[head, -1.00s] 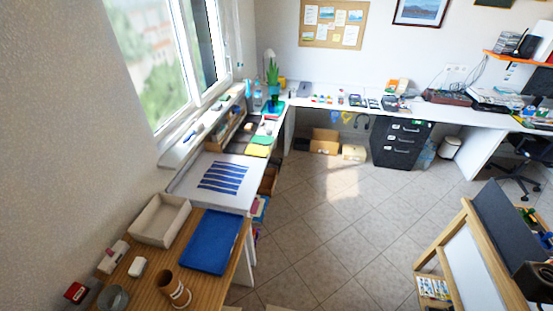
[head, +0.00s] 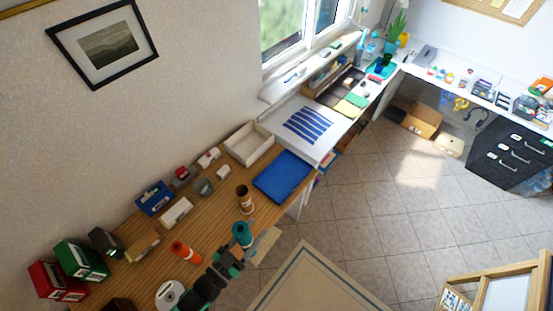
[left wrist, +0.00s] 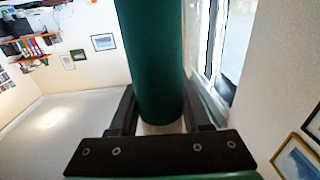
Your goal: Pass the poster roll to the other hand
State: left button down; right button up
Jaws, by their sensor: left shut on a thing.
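The poster roll is a dark teal cylinder (head: 243,233) held over the front edge of the wooden desk in the head view. In the left wrist view the roll (left wrist: 150,55) stands between the two dark fingers and runs up out of the picture. My left gripper (head: 238,248) is shut on it, and the gripper also shows in the left wrist view (left wrist: 160,115). The gripper hides part of the roll. My right gripper shows in neither view.
The wooden desk (head: 218,228) carries a brown cup-like cylinder (head: 243,198), an orange cylinder (head: 185,251), a blue folder (head: 282,176), a white tray (head: 249,144) and red and green binders (head: 80,261). Tiled floor (head: 360,215) lies open to the right.

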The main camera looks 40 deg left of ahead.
pick_arm(q)
jog(key=w+d+r+m+g+h, duration=0.2)
jog(key=d+m+h, duration=0.3)
jog(key=d, duration=0.7)
jog(key=w+d+r+m+g+h, duration=0.1)
jog(key=d+r+m+g+h, duration=0.15)
jog(key=d+h, duration=0.75)
jog(key=a+r+n+t+y, duration=0.4)
jog(key=a+n+y, duration=0.1)
jog(key=y, duration=0.7)
jog(key=s, duration=0.5)
jog(key=w+d+r+n+y, duration=0.2)
jog(key=w+d+r+y, duration=0.1)
jog(key=w, duration=0.4)
jog(key=shift+r, duration=0.55)
jog(key=shift+n+t, duration=0.25)
